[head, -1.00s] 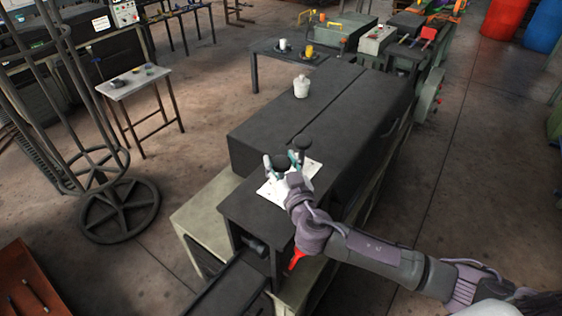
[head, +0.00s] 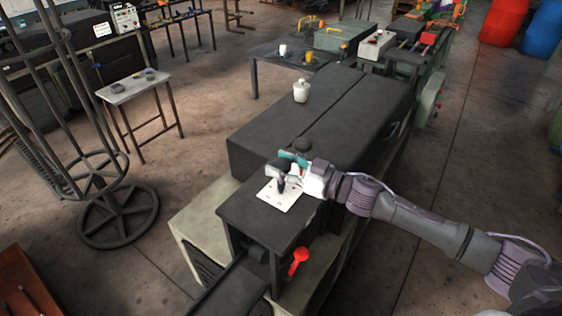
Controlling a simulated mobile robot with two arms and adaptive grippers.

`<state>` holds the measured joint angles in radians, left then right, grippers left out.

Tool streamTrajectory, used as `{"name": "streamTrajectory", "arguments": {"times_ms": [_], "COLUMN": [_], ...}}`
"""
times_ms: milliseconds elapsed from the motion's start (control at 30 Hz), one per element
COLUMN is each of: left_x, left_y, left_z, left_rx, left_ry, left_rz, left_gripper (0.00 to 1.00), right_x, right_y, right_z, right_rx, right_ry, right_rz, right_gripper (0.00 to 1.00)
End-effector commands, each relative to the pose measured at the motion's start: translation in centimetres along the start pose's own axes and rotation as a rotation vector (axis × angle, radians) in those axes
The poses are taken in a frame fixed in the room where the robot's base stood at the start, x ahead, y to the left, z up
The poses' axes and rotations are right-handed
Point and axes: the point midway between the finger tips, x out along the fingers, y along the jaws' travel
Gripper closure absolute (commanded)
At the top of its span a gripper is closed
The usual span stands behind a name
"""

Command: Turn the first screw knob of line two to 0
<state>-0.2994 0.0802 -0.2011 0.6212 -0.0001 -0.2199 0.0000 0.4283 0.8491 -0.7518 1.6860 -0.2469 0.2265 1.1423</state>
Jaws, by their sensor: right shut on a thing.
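A dark round knob (head: 275,170) stands over a white plate (head: 268,194) on the front end of the dark machine. My right gripper (head: 287,171) comes in from the right and is shut on this knob, with a teal finger pad on its far side. The gripper hides part of the knob and plate. Markings on the plate are too small to read. My left gripper is not in view.
A white bottle-like container (head: 300,91) stands on the long dark machine top (head: 265,130). A red lever (head: 298,261) sticks out below the machine's front end. A small table (head: 130,86) and a wheel-based metal frame (head: 118,213) stand at left.

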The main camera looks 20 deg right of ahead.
Motion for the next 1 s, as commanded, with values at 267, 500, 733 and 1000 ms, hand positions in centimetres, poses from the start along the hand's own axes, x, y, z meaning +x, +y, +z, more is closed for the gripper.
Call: {"name": "streamTrajectory", "arguments": {"times_ms": [267, 500, 733, 1000], "left_x": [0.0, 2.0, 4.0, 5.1], "left_y": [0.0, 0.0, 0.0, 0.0], "left_z": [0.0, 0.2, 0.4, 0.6], "left_rx": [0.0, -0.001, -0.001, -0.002], "left_ry": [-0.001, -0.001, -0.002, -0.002], "left_rz": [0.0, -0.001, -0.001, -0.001], "left_gripper": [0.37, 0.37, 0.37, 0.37], "right_x": [0.1, 0.1, 0.1, 0.1], "right_y": [0.4, 0.3, 0.1, 0.0], "right_z": [0.0, 0.3, 0.3, 0.2], "right_rx": [-0.008, -0.006, -0.004, -0.001], "right_ry": [-0.001, 0.001, 0.0, -0.001], "right_rz": [-0.259, -0.466, -0.613, -0.704], "right_gripper": [0.82, 0.82, 0.82, 0.82]}}
